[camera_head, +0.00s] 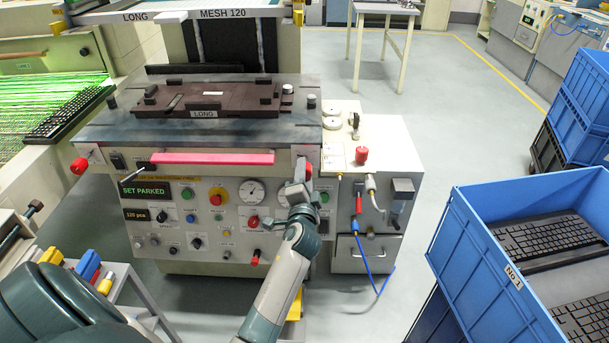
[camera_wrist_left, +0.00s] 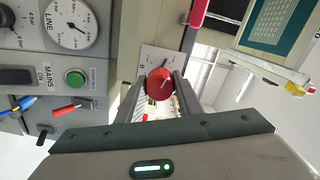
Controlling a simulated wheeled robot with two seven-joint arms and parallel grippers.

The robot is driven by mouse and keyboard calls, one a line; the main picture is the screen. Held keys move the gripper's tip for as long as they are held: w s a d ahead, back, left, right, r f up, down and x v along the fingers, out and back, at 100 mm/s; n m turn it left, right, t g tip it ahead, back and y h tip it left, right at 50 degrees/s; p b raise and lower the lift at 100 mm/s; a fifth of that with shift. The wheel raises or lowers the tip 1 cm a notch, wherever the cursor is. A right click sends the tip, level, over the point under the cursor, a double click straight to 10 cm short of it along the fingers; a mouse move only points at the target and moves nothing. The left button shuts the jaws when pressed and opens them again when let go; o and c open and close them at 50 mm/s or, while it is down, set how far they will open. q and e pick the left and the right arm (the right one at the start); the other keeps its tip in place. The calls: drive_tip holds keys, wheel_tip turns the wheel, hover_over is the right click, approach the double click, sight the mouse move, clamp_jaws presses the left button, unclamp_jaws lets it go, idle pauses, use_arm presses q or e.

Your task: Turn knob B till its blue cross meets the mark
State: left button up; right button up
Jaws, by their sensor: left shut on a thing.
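My left gripper (camera_head: 299,186) is at the right front corner of the printing machine, over a red knob (camera_head: 308,168) that it partly hides. In the left wrist view, the red knob (camera_wrist_left: 159,84) sits between the fingertips of my left gripper (camera_wrist_left: 160,90), which is shut on it. A pale line shows on the knob's face. A white plate (camera_wrist_left: 146,57) with small dark marks lies behind the knob. I cannot make out a blue cross or whether it meets a mark. My right gripper is not in view.
Another red knob (camera_head: 79,166) is at the machine's left front corner. A pink bar (camera_head: 212,158) runs along the front edge, above a panel of dials and buttons. A blue crate (camera_head: 468,243) with keyboards stands at right.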

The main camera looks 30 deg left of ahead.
use_arm(q)
drive_tip(key=shift+f, duration=0.1)
drive_tip(key=o, duration=1)
drive_tip(key=shift+o, duration=0.2)
drive_tip(key=shift+s, duration=0.1)
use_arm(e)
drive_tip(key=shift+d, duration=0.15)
